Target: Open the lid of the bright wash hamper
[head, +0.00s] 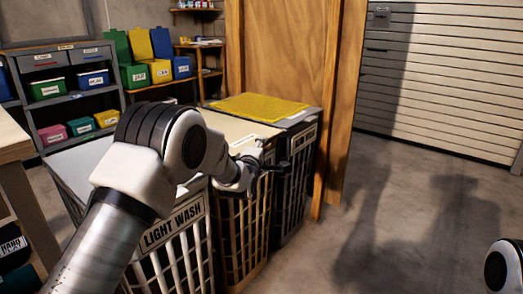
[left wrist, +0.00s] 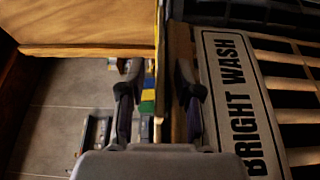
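The bright wash hamper is the middle one of a row of three, with a tan lid (head: 238,128) and a brown slatted body (head: 240,235). The lid lies flat and looks closed. In the left wrist view its BRIGHT WASH label (left wrist: 238,100) shows on the right, turned sideways. My left gripper (head: 272,165) is at the front upper edge of this hamper. In the left wrist view my left gripper (left wrist: 157,85) has its fingers apart, with the thin lid edge (left wrist: 160,50) seemingly between them; contact cannot be told. My arm hides part of the hamper. My right gripper is out of view.
The light wash hamper (head: 172,232) stands to the left, partly behind my left arm. A dark hamper (head: 291,190) with a yellow top (head: 258,107) stands to the right, beside a wooden panel (head: 285,50). Shelves with coloured bins (head: 160,70) are behind. The floor (head: 400,220) at right is clear.

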